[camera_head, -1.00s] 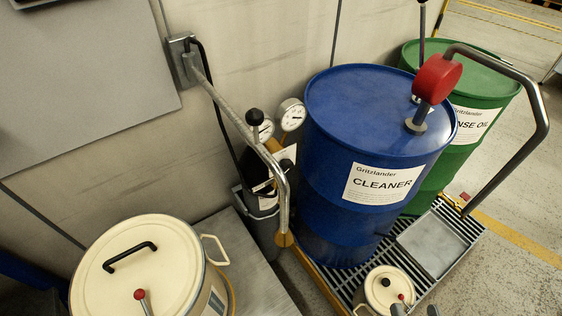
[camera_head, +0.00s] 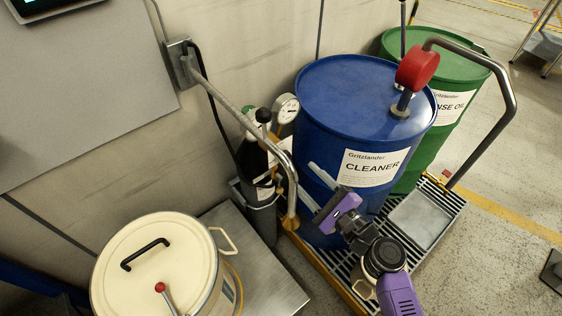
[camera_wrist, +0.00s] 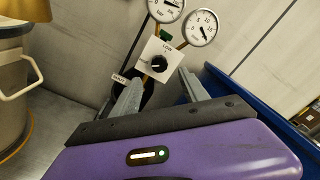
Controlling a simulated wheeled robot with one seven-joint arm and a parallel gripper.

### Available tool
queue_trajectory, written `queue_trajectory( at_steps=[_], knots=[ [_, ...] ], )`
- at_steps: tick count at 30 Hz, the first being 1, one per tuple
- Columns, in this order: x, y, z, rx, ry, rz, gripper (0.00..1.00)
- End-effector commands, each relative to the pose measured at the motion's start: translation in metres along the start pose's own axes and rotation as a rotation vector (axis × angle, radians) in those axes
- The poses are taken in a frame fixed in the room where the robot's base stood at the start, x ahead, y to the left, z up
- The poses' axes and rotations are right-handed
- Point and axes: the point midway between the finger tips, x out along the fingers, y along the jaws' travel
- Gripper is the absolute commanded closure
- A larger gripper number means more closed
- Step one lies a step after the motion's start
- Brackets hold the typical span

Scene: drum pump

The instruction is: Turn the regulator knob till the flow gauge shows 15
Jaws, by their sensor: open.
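The regulator knob (camera_wrist: 159,63) is a small black knob on a white plate in the wrist view, ahead of my fingers and roughly between them. Above it are two round white gauges, the left one marked bar (camera_wrist: 167,8) and the right flow gauge (camera_wrist: 201,28). The right dial shows 10 and 15; its needle points to the lower right, and I cannot read its exact value. In the head view a gauge (camera_head: 286,108) shows beside the blue drum. My gripper (camera_wrist: 160,92) is open and empty, apart from the knob. It also shows in the head view (camera_head: 313,185).
The blue CLEANER drum (camera_head: 352,100) stands close beside my gripper. A bent metal pipe (camera_head: 240,118) crosses in front of the gas cylinder (camera_head: 258,170). A cream lidded pot (camera_head: 150,265) stands left, and a green drum (camera_head: 440,130) behind right.

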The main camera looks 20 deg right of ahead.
Motion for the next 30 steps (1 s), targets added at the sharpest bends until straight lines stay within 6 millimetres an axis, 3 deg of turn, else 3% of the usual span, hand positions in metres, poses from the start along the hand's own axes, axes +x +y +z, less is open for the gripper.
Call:
queue_trajectory(
  at_steps=[5, 16, 29, 30],
  knots=[
    [0.015, 0.0, 0.002, 0.013, -0.003, 0.003, 0.48],
    [0.068, 0.0, 0.001, 0.009, 0.0, 0.002, 0.48],
    [0.077, 0.001, 0.0, 0.006, 0.001, 0.002, 0.48],
    [0.077, 0.001, 0.0, 0.006, 0.001, 0.002, 0.56]
  ],
)
